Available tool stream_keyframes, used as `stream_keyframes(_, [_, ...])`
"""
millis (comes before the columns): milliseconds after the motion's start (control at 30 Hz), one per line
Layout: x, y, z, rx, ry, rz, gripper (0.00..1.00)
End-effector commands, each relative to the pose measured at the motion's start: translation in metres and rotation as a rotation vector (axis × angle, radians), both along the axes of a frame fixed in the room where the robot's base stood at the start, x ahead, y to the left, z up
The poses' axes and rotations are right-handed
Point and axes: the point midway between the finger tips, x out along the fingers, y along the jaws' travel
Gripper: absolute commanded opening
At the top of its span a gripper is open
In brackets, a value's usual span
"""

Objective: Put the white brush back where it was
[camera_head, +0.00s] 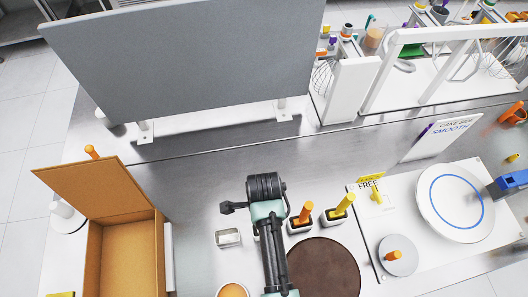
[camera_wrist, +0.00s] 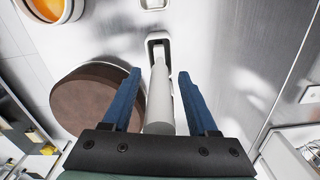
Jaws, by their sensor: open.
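The white brush shows in the wrist view as a pale grey-white handle (camera_wrist: 159,100) pointing toward the camera. Its far end appears to sit inside a small white holder with a dark inside (camera_wrist: 151,47). My gripper (camera_wrist: 160,78) is open, with one blue finger on each side of the handle. A gap shows between the handle and each finger. In the head view my gripper and arm cover the brush and most of its holder, so I cannot make them out there.
Beside my arm, orange-handled (camera_head: 305,212) and yellow-handled (camera_head: 344,204) tools stand in holders. A brown disc (camera_head: 325,268), small metal tray (camera_head: 228,238) and orange-filled bowl (camera_head: 232,291) are close by. An open cardboard box (camera_head: 128,258) is left; a turntable (camera_head: 455,200) is right.

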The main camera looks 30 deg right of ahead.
Motion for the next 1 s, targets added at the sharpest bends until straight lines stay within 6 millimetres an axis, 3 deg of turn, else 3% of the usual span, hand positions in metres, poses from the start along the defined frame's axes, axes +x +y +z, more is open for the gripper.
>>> stream_keyframes(167, [0.002, 0.000, 0.023, -0.002, -0.006, 0.000, 0.59])
stream_keyframes(600, [0.001, 0.000, 0.108, 0.000, -0.003, -0.001, 0.59])
stream_keyframes(1000, [0.001, 0.000, 0.120, 0.000, -0.001, 0.001, 0.59])
